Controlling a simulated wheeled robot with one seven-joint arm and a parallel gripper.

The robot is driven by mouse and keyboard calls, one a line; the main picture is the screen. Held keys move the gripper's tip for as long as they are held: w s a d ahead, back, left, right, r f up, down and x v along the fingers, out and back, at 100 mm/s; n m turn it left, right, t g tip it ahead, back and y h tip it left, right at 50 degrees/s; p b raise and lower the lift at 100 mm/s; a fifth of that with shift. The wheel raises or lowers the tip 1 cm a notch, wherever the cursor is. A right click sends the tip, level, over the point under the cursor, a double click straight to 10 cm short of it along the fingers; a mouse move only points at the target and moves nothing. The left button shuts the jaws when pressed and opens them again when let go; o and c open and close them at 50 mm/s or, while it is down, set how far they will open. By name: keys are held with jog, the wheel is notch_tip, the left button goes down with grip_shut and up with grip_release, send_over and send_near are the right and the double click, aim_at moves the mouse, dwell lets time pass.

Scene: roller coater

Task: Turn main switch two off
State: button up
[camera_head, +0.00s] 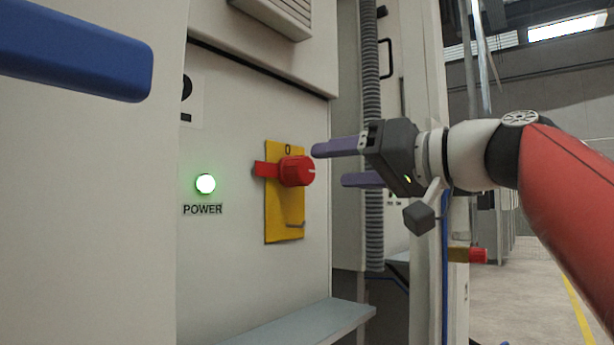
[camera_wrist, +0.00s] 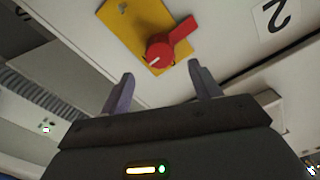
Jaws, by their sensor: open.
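A red rotary switch (camera_head: 293,171) sits on a yellow plate (camera_head: 285,220) on the pale cabinet front. In the head view its handle lies roughly level, with a "0" mark above it on the plate. My gripper (camera_head: 331,166) is just to the right of the switch, its purple fingers spread and pointing left toward the panel. In the wrist view the red switch (camera_wrist: 161,52) is ahead of and between the open fingertips (camera_wrist: 162,82), apart from them. A label "2" (camera_wrist: 273,15) shows beside the yellow plate (camera_wrist: 133,22). Nothing is between the fingers.
A green lamp (camera_head: 205,184) marked POWER glows left of the switch. A grey ledge (camera_head: 305,325) juts out below. A ribbed hose (camera_head: 372,130) runs vertically behind my gripper. A blue bar (camera_head: 75,50) crosses the upper left. Another red knob (camera_head: 478,256) shows lower right.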

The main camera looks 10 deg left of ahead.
aim_at(308, 169)
jog(key=p+x, duration=0.1)
jog(key=x, duration=0.6)
jog(key=shift+c, duration=0.4)
jog(key=c, duration=0.9)
